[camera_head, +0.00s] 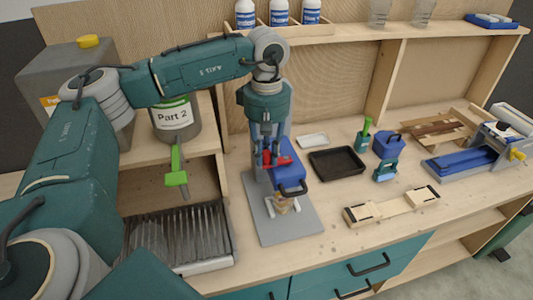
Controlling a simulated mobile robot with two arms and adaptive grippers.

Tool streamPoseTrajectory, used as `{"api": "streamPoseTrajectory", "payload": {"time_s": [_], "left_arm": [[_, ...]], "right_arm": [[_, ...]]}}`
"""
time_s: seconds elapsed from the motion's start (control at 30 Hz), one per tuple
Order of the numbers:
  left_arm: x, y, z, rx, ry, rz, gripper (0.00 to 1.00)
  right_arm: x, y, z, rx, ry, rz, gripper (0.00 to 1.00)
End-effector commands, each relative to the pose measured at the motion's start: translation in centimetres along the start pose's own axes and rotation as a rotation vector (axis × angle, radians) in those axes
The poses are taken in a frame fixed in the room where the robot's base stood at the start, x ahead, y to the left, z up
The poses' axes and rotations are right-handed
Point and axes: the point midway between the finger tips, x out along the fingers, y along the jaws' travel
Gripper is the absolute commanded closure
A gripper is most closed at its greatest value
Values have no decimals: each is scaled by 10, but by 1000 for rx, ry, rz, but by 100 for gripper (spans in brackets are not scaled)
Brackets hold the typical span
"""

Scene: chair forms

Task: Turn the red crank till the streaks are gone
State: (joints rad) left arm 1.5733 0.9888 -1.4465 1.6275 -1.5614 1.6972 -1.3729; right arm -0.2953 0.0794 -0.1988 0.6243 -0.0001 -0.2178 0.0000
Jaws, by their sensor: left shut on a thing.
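The red crank (283,160) is on the blue-headed stand mixer (291,181), which stands on a grey base plate (295,226). My left gripper (268,158) points down at the crank and is shut on it. The fingers hide part of the crank. A small pale cup (282,204) sits under the mixer head, partly covered by the head and its black handle. Its contents are too small to tell, so I cannot see any streaks. My right gripper is out of view.
A black tray (336,163) and white dish (313,140) lie right of the mixer. Blue-green tools (388,148) and a wooden form (391,206) are further right. A ribbed grey tray (179,237) and Part 2 container (175,117) are left, beneath my arm.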

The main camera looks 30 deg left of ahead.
Motion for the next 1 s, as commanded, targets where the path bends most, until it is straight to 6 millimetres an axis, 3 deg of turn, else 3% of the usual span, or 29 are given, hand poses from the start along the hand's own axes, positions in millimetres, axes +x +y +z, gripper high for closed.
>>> {"api": "streamPoseTrajectory", "payload": {"time_s": [0.5,1.0], "left_arm": [[4,1,24,-427,0,2,100],[3,12,48,-901,1,0,100]], "right_arm": [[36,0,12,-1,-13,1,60],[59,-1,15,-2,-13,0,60]]}}
